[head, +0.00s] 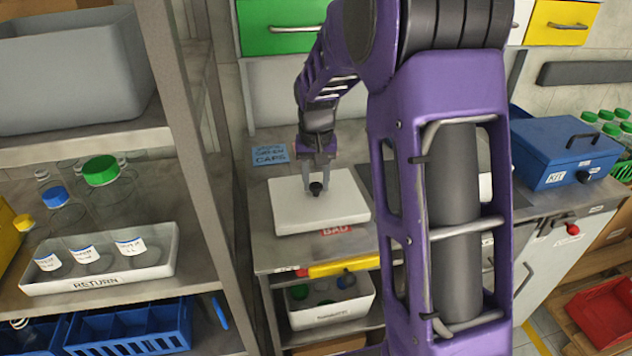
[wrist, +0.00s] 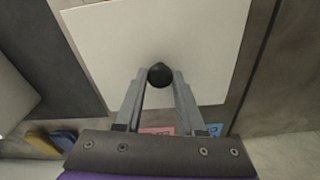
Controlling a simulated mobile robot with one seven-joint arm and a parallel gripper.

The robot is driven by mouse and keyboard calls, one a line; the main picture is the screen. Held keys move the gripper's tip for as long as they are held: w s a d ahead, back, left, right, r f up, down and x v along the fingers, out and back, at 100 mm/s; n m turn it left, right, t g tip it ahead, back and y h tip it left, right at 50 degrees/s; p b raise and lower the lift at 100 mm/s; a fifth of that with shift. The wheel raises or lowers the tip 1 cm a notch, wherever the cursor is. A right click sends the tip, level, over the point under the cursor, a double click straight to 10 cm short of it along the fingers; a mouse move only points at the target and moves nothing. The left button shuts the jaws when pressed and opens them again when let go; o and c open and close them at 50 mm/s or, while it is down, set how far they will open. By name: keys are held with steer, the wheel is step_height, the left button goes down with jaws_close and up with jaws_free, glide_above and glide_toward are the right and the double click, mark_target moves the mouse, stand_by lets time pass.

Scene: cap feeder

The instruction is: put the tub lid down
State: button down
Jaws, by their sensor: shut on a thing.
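The tub lid (head: 343,201) is a white, flat rectangular slab with a black round knob (head: 316,188) in its middle. It lies level at the left part of the grey bench top. My gripper (head: 317,180) points down at the lid and is shut on the knob. In the wrist view the knob (wrist: 160,75) sits between my two fingertips (wrist: 159,82), with the white lid (wrist: 205,45) spread out below. I cannot tell whether the lid touches the bench or hangs just above it. A white thing (head: 486,188) shows partly behind my arm; the rest is hidden.
A blue caps label (head: 270,155) and a red BAD label (head: 336,230) are near the lid. A shelf post (head: 190,150) stands left, with a RETURN tray (head: 100,277) on the shelf. A blue KIT box (head: 565,150) is right. A white bin (head: 330,310) sits below the bench.

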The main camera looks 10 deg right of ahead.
mark_target(316, 190)
steer(key=shift+f+b, duration=0.3)
steer(key=shift+f, duration=0.1)
steer(key=c, duration=0.5)
jaws_free()
steer(key=r, duration=0.4)
steer(key=s+r+p, duration=0.1)
steer(key=r, duration=0.3)
steer(key=r+p, duration=0.1)
steer(key=r, duration=0.3)
steer(key=shift+s+a+r, duration=0.15)
steer(key=shift+s+r, duration=0.05)
steer(key=shift+r, duration=0.2)
steer(key=shift+w, duration=0.1)
